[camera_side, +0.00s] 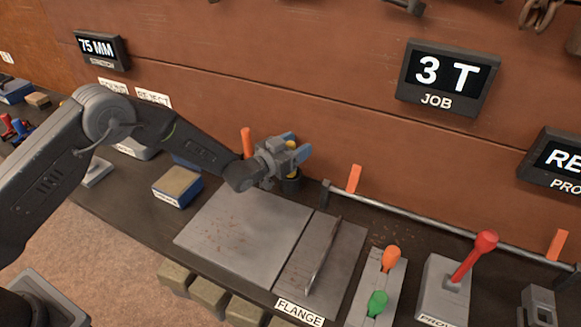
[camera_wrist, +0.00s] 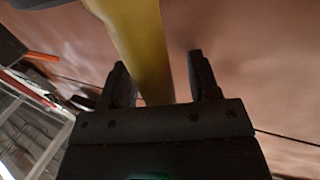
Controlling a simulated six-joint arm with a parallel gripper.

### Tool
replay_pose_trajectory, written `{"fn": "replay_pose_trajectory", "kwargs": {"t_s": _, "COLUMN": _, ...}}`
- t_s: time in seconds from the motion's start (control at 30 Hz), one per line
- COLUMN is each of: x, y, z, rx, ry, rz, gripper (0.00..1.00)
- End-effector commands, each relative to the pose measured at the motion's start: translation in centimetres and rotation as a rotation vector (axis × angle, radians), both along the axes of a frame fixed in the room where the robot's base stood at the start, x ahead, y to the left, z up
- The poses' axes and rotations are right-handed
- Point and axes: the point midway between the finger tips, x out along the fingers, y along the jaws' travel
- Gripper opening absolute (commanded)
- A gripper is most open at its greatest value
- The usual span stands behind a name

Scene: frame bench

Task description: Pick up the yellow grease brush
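The yellow grease brush (camera_wrist: 143,45) shows in the wrist view as a broad yellow handle running up between my fingers. In the side view a small part of the yellow brush (camera_side: 291,145) shows between the blue fingertips. My gripper (camera_side: 294,147) is open, its fingers on either side of the brush. In the wrist view my gripper (camera_wrist: 158,80) shows a gap between the right finger and the yellow handle. A dark pot (camera_side: 292,184) stands just below my gripper; the brush's lower end is hidden there.
A blue-sided block (camera_side: 177,186) lies left of the bare metal plate (camera_side: 245,232). A rail with orange flags (camera_side: 354,179) runs along the wall to the right. Orange and green levers (camera_side: 377,303) and a red lever (camera_side: 474,255) stand at the front right.

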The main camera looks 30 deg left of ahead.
Motion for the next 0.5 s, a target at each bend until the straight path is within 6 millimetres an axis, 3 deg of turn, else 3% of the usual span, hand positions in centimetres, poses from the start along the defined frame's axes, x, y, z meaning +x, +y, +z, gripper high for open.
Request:
{"fn": "replay_pose_trajectory", "kwargs": {"t_s": 0.07, "x": -0.01, "y": 0.01, "z": 0.03, "rx": 0.0, "ry": -0.001, "rz": 0.0, "gripper": 0.49}}
{"fn": "replay_pose_trajectory", "kwargs": {"t_s": 0.5, "x": -0.01, "y": 0.03, "z": 0.04, "rx": 0.0, "ry": -0.001, "rz": 0.0, "gripper": 0.07}}
